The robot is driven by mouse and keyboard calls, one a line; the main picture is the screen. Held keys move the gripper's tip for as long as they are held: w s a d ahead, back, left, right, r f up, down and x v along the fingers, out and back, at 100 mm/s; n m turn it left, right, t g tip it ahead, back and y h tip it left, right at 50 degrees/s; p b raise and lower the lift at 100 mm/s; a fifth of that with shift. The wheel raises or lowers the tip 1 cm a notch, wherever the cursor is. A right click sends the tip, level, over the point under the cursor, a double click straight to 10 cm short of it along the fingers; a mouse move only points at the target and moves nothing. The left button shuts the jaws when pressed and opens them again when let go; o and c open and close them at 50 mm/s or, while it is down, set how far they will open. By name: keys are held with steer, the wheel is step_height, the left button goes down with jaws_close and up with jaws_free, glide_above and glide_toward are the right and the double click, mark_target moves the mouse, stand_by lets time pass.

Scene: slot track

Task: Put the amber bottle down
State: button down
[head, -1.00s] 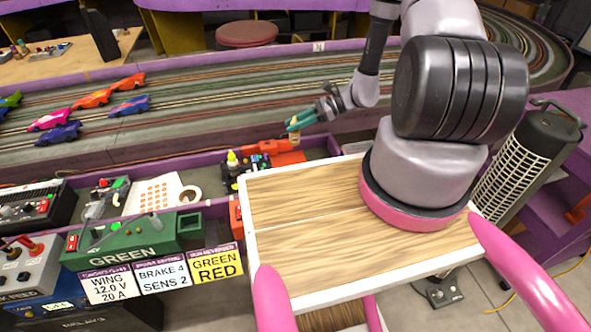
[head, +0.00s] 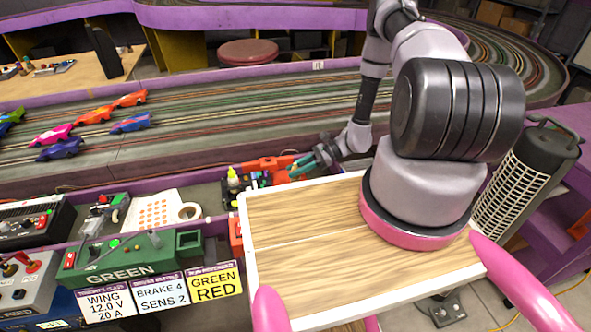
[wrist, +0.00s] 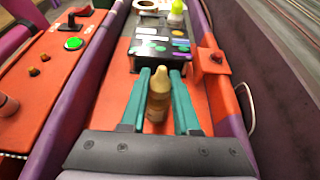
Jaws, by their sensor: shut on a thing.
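My gripper (head: 304,166) is low over the track-side shelf, just beyond the far edge of my wooden top. In the wrist view its two teal fingers (wrist: 159,82) are shut on the amber bottle (wrist: 158,98), one on each side. The bottle is upright, with its narrow tip up. It stands over or on an orange surface; I cannot tell whether its base touches. In the head view I cannot make out the bottle by the fingers.
In the wrist view a black box with coloured buttons (wrist: 160,47) is just beyond the bottle. A yellow-topped bottle (wrist: 177,12) and a tape roll (wrist: 146,6) are farther off.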

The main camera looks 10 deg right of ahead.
steer(key=shift+f, duration=0.15)
steer(key=c, duration=0.6)
jaws_free()
steer(key=shift+c, duration=0.2)
